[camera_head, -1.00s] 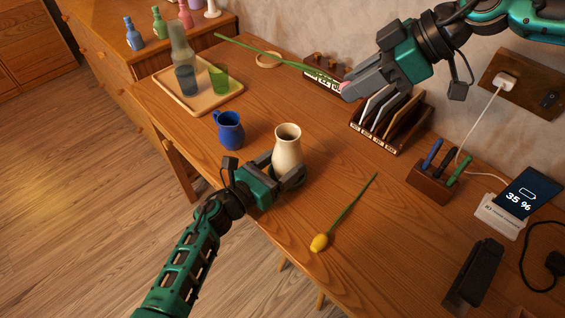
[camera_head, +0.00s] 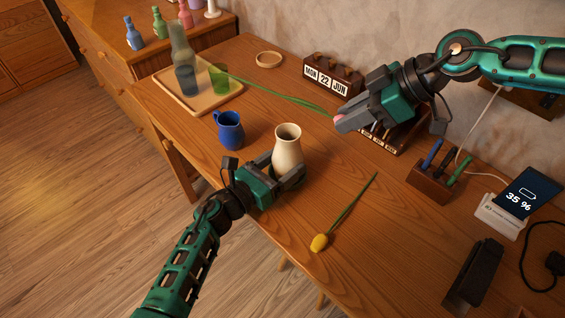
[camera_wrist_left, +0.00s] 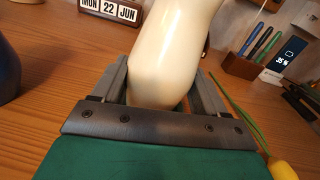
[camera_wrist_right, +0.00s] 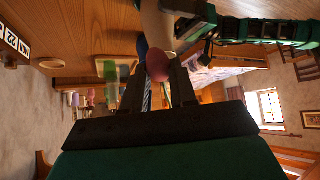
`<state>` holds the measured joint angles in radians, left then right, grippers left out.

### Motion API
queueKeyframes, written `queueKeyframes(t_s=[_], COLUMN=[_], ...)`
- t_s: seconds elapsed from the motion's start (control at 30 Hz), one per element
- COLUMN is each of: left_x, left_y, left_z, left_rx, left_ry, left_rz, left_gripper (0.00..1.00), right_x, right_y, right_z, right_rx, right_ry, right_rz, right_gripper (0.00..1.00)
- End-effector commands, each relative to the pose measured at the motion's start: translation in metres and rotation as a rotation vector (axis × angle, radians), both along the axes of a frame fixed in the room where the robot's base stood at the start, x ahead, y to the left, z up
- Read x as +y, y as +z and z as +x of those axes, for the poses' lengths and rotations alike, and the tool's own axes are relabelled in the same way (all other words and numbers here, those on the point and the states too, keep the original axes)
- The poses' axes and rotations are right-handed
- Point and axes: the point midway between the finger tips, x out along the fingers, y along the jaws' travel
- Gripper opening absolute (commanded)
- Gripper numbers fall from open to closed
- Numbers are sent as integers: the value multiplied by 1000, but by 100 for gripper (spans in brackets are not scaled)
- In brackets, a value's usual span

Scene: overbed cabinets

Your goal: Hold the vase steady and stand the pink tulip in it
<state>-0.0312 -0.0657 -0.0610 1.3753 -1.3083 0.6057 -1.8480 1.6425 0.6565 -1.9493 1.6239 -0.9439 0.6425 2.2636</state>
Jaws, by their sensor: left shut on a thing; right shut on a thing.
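The cream vase (camera_head: 287,147) stands upright on the wooden desk. My left gripper (camera_head: 290,178) is shut around its lower body; in the left wrist view the vase (camera_wrist_left: 165,60) sits between both fingers. My right gripper (camera_head: 342,121) is shut on the pink tulip, above the desk to the upper right of the vase. The tulip's pink head (camera_wrist_right: 160,65) shows between the fingers in the right wrist view. Its green stem (camera_head: 285,97) points left and slightly up in the head view, away from the vase mouth. A yellow tulip (camera_head: 320,242) lies on the desk.
A blue mug (camera_head: 229,130) stands left of the vase. Behind it a tray (camera_head: 205,107) holds a glass bottle and green glass. A calendar (camera_head: 330,76), letter rack (camera_head: 405,143), pen block (camera_head: 436,183) and phone (camera_head: 530,190) line the wall side.

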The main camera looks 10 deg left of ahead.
Motion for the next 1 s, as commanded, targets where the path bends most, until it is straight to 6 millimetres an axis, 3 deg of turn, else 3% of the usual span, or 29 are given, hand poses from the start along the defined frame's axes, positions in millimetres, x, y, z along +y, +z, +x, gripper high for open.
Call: queueKeyframes(t_s=[0.6, 1.0], left_x=[0, 0], left_y=[0, 0], left_z=[0, 0], left_rx=[1, 1], left_ry=[0, 0], left_rz=[1, 1], left_gripper=[22, 22], right_x=[0, 0], right_y=[-44, -51], right_z=[0, 0], right_rx=[1, 0], right_ry=[-1, 0], right_rz=[1, 0], right_gripper=[0, 0])
